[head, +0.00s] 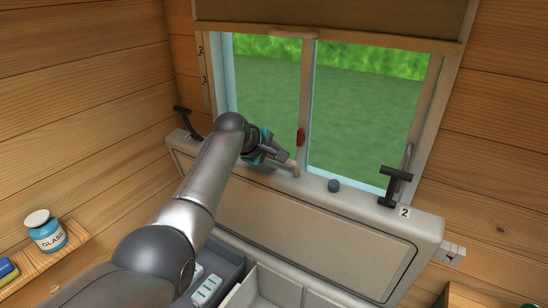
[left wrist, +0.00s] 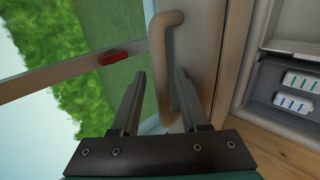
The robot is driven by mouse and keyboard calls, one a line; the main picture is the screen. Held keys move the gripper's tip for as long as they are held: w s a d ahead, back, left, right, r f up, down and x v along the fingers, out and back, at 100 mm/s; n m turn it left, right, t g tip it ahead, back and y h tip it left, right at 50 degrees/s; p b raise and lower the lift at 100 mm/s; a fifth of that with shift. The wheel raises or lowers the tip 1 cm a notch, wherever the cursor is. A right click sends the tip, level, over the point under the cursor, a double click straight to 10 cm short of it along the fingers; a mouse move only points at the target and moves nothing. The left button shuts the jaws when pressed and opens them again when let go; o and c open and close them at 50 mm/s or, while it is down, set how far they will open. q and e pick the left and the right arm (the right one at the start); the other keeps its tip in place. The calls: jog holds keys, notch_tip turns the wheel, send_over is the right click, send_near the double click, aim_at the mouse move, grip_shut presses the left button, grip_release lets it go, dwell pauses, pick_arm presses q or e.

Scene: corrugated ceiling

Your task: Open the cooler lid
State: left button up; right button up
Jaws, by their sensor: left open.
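The cooler lid (head: 310,232) is a long beige panel with a framed inner face. It stands raised below the window, with the cooler's compartments (head: 262,285) exposed in front of it. A tan bar handle (head: 295,168) is at the lid's upper edge. My left gripper (head: 284,156) is open at this handle. In the left wrist view the curved handle (left wrist: 162,35) lies between the two open fingers (left wrist: 158,78); I cannot tell whether they touch it. My left arm hides the lid's left part. My right gripper is out of view.
Black latches (head: 395,185) project from the lid's upper edge, close to the window (head: 365,105). A wooden shelf (head: 50,262) at left holds a jar (head: 46,232). White packs (head: 207,290) lie in a grey tray inside the cooler. Wooden walls flank it.

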pick_arm(q)
jog(key=shift+s+a+f, duration=0.1)
jog(key=shift+a, duration=0.05)
jog(key=shift+p+v, duration=0.3)
jog(key=shift+v, duration=0.95)
jog(key=b+v, duration=0.1)
jog(key=v, duration=1.1)
jog(key=shift+r, duration=0.35)
jog(key=shift+s, duration=0.1)
